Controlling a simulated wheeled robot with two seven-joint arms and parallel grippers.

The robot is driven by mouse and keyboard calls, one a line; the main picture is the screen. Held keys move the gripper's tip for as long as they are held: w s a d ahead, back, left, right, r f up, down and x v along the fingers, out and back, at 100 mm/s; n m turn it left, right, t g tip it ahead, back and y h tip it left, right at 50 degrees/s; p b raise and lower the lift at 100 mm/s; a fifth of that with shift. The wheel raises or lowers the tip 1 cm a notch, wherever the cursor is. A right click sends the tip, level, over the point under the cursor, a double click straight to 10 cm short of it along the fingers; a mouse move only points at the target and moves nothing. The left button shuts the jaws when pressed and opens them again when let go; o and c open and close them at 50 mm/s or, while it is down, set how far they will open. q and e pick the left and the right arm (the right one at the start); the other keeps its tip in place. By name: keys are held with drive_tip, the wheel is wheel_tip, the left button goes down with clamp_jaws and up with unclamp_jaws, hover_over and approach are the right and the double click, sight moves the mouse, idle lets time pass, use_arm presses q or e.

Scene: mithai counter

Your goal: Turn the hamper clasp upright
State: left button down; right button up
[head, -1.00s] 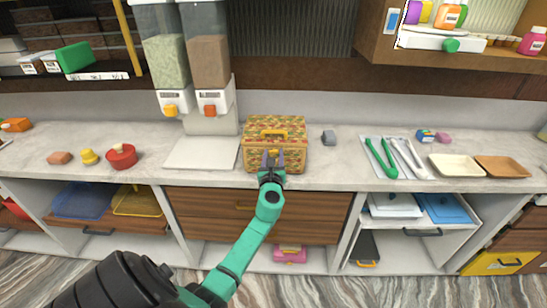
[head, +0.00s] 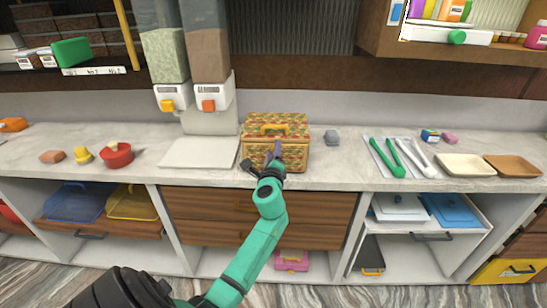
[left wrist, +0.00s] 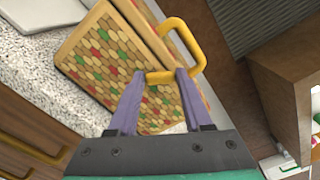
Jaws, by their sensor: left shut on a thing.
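The hamper (head: 294,156) is a woven box with a red, green and tan pattern and a yellow handle on its lid, standing on the counter. My left gripper (head: 267,157) is at its front face. In the left wrist view the purple fingers are shut on the yellow hamper clasp (left wrist: 160,77), which lies across between them. The hamper (left wrist: 98,65) looks strongly tilted in that view, so the wrist is rolled relative to it. The clasp is mostly hidden by the gripper in the head view. My right gripper is not in view.
A white board (head: 199,153) lies left of the hamper below two dispensers. A red pot (head: 117,155) is farther left. Drawers (head: 205,215) are below the counter.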

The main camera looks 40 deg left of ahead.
use_arm(q)
drive_tip(key=shift+f+n+b, duration=0.15)
drive_tip(key=shift+n+b, duration=1.6)
drive_tip(key=shift+n, duration=1.45)
drive_tip(key=shift+c, duration=1.6)
unclamp_jaws()
drive_tip(key=shift+a, duration=0.1)
drive_tip(key=b+v, duration=0.2)
drive_tip(key=v, duration=1.2)
drive_tip(key=shift+s+d, duration=0.2)
drive_tip(key=shift+d, duration=0.05)
